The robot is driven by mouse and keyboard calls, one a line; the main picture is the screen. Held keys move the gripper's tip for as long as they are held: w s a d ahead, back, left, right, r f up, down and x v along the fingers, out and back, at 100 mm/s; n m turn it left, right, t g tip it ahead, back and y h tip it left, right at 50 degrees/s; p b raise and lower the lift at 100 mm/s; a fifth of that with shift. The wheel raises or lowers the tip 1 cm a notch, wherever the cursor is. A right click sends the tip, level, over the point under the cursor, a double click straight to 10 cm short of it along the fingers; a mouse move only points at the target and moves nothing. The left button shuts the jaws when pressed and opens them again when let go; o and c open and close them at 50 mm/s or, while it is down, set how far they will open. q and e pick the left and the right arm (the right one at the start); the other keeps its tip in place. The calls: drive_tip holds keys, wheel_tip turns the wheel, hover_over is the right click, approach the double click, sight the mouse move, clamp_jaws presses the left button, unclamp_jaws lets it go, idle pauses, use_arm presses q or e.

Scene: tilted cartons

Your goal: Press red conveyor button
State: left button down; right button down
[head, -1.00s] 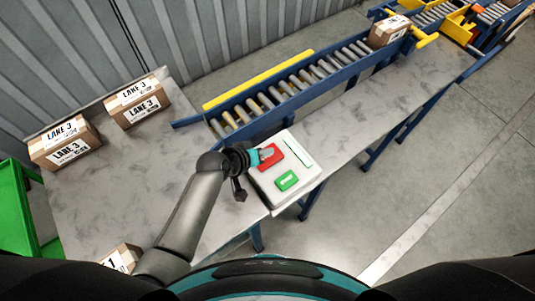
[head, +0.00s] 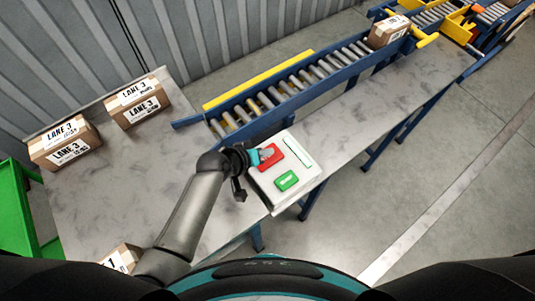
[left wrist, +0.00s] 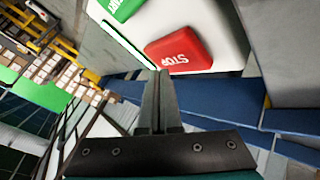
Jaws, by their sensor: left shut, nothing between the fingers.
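The red button (head: 272,156) is on a white control box (head: 262,188) at the table's edge, beside a green button (head: 287,180). In the left wrist view the red button (left wrist: 180,53) reads STOP, and the green button (left wrist: 127,8) is at the top. My left gripper (head: 264,154) is shut and empty, with its tips at the red button's left part in the head view. In the left wrist view its closed fingers (left wrist: 158,75) end just at the button's lower edge; I cannot tell whether they touch it. My right gripper is not in view.
A roller conveyor (head: 290,88) with blue rails runs behind the box and carries a carton (head: 389,31). Two LANE 3 cartons (head: 65,143) (head: 138,102) sit at the table's left. Another carton (head: 122,258) is near the front. A green stand (head: 17,205) is at far left.

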use_arm(q)
drive_tip(key=shift+f, duration=0.1)
idle(0.3)
drive_tip(key=shift+f, duration=0.35)
drive_tip(key=shift+f+b, duration=0.6)
drive_tip(key=shift+b, duration=0.1)
idle(0.5)
drive_tip(key=shift+s, duration=0.1)
drive_tip(key=shift+r+p, duration=1)
drive_tip(key=shift+p, duration=0.1)
wheel_tip(320, 180, up, 5)
drive_tip(key=p, duration=0.5)
drive_tip(key=shift+r, duration=0.1)
